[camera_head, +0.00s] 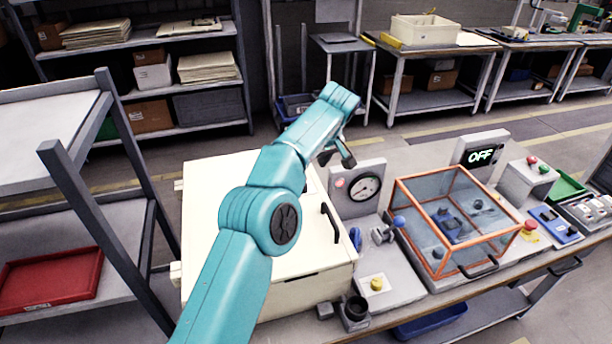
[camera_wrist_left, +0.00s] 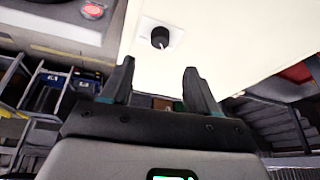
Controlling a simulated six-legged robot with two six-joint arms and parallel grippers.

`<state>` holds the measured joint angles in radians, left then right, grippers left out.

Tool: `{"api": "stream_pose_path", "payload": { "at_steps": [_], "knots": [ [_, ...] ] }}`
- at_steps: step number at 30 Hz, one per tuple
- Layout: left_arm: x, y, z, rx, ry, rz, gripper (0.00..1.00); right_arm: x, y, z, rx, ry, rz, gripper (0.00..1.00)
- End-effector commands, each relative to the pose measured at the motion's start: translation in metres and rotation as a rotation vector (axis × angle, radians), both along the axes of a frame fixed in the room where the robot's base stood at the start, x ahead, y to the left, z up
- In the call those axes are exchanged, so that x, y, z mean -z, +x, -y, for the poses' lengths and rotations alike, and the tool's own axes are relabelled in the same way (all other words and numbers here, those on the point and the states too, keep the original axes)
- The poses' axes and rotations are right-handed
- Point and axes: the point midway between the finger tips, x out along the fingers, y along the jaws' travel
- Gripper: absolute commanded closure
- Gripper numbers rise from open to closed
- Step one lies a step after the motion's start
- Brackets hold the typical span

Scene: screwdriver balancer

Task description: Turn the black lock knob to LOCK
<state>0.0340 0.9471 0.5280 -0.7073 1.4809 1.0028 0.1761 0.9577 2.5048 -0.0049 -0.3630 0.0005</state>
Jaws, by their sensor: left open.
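The black lock knob (camera_wrist_left: 160,38) sits on a small white plate on the cream surface of a box, in the left wrist view. It has a light pointer mark, but I cannot read any lettering. I cannot make out the knob in the head view. My left gripper (camera_head: 337,157) is open and empty beyond the cream box (camera_head: 210,190) in the head view. In the left wrist view its two fingers (camera_wrist_left: 157,84) are apart, with the knob ahead between them and not touched. My right gripper is not in view.
A gauge panel (camera_head: 362,206) stands right of the cream box. An orange-framed clear case (camera_head: 461,270) and a display reading OFF (camera_head: 481,155) are farther right. A black cup (camera_head: 356,307) is near the front. A shelf rack with a red tray (camera_head: 50,281) stands left.

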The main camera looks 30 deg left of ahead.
Motion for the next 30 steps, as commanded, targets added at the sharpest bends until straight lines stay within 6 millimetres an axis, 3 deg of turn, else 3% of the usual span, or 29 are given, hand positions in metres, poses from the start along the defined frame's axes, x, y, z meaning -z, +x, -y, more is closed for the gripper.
{"api": "stream_pose_path", "payload": {
  "at_steps": [3,9,30],
  "knots": [
    [-0.029,-0.004,0.010,0.000,0.000,0.001,0.40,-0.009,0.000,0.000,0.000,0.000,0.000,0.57],
    [-0.051,-0.007,0.018,-0.001,0.000,0.000,0.40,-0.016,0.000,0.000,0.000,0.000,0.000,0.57],
    [-0.053,-0.008,0.020,-0.001,0.001,-0.002,0.40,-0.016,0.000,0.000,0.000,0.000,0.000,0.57]
  ]
}}
